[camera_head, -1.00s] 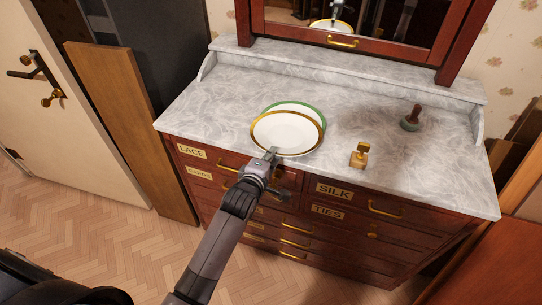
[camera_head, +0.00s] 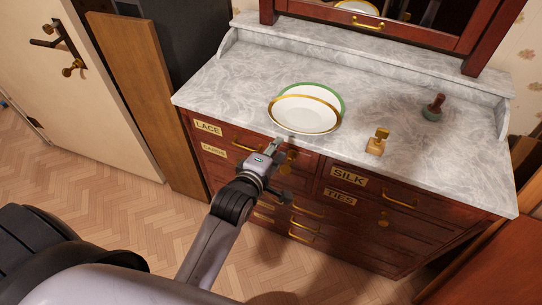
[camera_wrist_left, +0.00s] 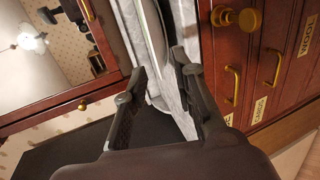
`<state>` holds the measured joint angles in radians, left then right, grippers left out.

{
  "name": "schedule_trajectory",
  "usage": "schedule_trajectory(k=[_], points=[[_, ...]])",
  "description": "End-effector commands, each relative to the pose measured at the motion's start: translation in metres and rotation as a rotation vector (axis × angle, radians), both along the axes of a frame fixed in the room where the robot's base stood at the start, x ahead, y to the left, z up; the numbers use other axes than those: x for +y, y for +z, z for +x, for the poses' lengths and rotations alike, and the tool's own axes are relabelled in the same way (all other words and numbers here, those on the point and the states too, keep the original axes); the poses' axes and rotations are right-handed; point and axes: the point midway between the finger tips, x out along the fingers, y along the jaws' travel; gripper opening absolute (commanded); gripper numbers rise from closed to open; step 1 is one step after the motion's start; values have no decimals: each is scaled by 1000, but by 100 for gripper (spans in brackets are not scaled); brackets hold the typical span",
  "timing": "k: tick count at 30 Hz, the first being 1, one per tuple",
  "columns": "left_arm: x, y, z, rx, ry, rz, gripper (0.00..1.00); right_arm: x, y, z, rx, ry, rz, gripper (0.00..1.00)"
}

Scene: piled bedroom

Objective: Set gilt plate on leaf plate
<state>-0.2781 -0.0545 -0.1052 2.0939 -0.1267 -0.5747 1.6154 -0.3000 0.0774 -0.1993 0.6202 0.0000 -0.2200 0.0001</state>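The white gilt plate (camera_head: 303,115) with a gold rim lies over the leaf plate on the grey marble top, shifted toward the front. It covers most of the leaf plate (camera_head: 338,92), whose green rim shows behind and to the right. My left gripper (camera_head: 277,146) is at the front edge of the top, just short of the gilt plate and apart from it. In the left wrist view its fingers (camera_wrist_left: 155,80) are spread with nothing clamped between them. A pale plate edge (camera_wrist_left: 153,35) shows beyond the fingertips. My right gripper is not in view.
A brass-and-wood stamp (camera_head: 377,142) and a dark-handled stamp (camera_head: 433,107) stand to the right on the marble top (camera_head: 230,80). A mirror frame (camera_head: 400,35) rises at the back. Drawers with brass pulls (camera_head: 388,198) are below. The top's left part is clear.

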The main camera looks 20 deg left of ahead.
Motion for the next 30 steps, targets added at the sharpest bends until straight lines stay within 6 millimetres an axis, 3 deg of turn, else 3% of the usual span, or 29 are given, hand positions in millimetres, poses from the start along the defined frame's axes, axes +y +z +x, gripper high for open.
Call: schedule_trajectory(k=[6,15,17,19,20,23,25,29,30], points=[[1,8,-26,0,1,-2,25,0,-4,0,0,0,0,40],[1,10,-30,0,0,0,25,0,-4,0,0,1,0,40],[1,6,-30,7,-5,9,25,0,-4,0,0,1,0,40],[-2,-12,-30,34,-25,44,25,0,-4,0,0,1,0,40],[-4,-24,-30,53,-39,69,25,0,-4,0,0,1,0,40],[-13,-90,-36,150,-125,205,25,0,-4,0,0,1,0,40],[-19,-151,-50,237,-216,331,25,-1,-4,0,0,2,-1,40],[-23,-263,-96,394,-427,571,25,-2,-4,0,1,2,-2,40],[-21,-296,-116,440,-498,638,25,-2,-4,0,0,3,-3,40]])
